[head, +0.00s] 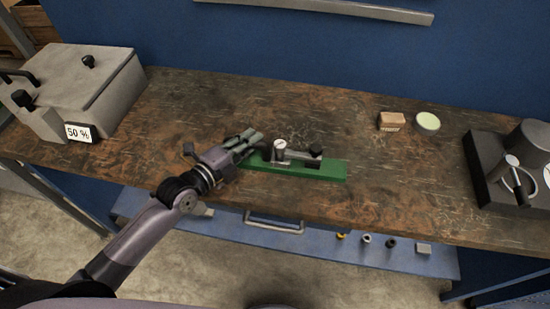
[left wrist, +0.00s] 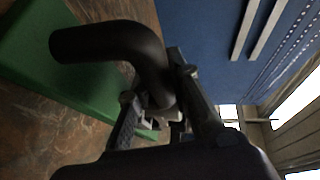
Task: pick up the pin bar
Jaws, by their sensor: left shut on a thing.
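The pin bar, a thick dark bar with a rounded bend (left wrist: 120,42), fills the upper left of the left wrist view. My left gripper (head: 252,139) is at the left end of a green base (head: 320,172) on the bench. In the left wrist view its fingers (left wrist: 165,105) are shut on one end of the dark bar. The bar's free end reaches left over the green base. In the head view the bar is small and mostly hidden by the gripper. My right gripper is not in view.
A grey metal fixture with a round dial (head: 280,146) and a dark knob (head: 316,152) stands on the green base. A grey box (head: 95,85) is at left. A wooden block (head: 391,120), pale green disc (head: 428,122) and dark device (head: 490,160) are at right.

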